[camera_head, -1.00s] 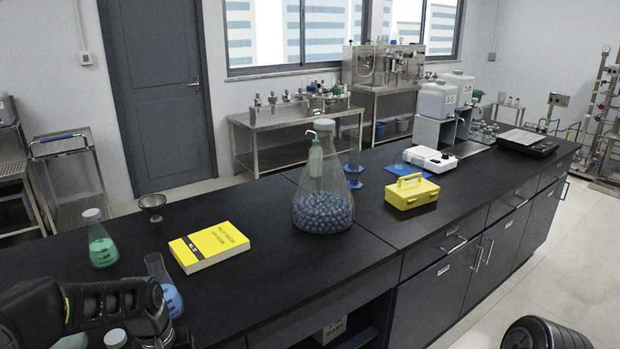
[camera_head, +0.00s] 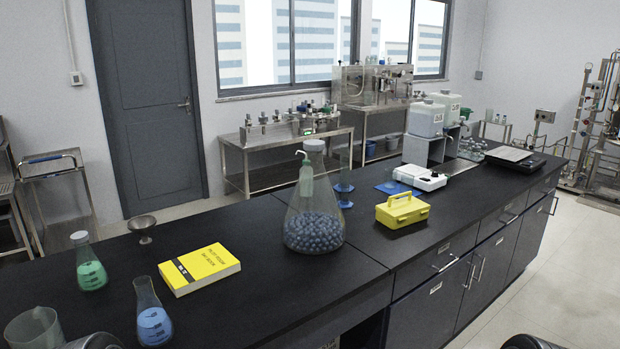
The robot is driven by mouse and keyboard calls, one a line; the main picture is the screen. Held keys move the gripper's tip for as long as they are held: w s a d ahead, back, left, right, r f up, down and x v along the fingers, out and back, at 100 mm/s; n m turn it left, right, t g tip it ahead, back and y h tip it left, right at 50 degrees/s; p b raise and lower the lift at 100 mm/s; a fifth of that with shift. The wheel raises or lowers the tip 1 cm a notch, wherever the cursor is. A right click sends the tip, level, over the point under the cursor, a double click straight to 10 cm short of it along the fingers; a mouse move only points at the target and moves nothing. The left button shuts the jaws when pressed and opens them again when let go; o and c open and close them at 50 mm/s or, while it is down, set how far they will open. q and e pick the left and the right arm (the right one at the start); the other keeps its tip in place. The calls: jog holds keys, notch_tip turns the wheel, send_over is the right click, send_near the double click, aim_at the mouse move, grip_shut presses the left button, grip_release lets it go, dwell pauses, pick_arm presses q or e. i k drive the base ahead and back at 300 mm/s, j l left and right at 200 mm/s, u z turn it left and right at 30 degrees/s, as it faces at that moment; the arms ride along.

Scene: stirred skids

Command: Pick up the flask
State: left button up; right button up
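Several flasks stand on the black bench (camera_head: 250,290). A conical flask with green liquid (camera_head: 90,264) and a pale stopper stands upright at the left. An open conical flask with blue liquid (camera_head: 153,318) stands nearer, at the lower left. The frames do not show which flask is meant. Neither gripper is in view; only dark rounded parts of my arms show at the bottom edge. No flask in view is held.
A yellow book (camera_head: 200,269) lies between the flasks, with a metal bowl (camera_head: 142,227) behind it. A glass beaker (camera_head: 36,331) is cut off at the lower left. A yellow box (camera_head: 402,211) and white device (camera_head: 419,177) stand right. The front middle bench is clear.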

aim_at(154, 327)
jog(key=u, duration=1.6)
jog(key=i+j+u, duration=0.2)
jog(key=j, duration=0.25)
jog(key=j+u, duration=0.45)
jog(key=j, duration=0.55)
jog(key=l+z, duration=0.4)
jog(key=l, duration=0.3)
jog(key=i, duration=0.05)
